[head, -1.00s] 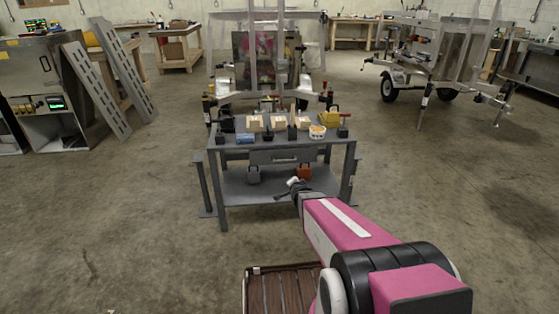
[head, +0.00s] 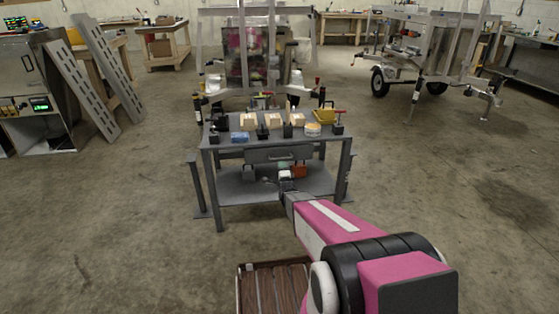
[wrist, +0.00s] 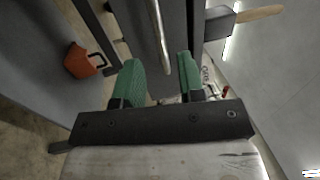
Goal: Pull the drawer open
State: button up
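The grey drawer (head: 262,156) hangs under the top of the grey workbench and looks shut. Its light bar handle (head: 284,157) is in the middle of the drawer front. In the wrist view the metal handle (wrist: 157,32) runs down from the top edge toward the space between my green fingertips. My gripper (head: 284,168) is just below and in front of the handle in the head view. In the wrist view my gripper (wrist: 160,75) is open, with a clear gap between its fingers. I cannot tell whether the handle lies fully between them; no contact shows.
The workbench (head: 226,152) carries wooden blocks (head: 270,120), a yellow item (head: 324,116) and several small tools. An orange padlock-like object (wrist: 80,62) is on the lower shelf, close to my gripper. The floor around the bench is open.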

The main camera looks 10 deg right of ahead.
jog(key=w, duration=0.3)
jog(key=w+r, duration=0.1)
jog(key=w, duration=0.2)
jog(key=shift+w+r, duration=0.15)
jog(key=shift+w, duration=0.25)
grip_shut()
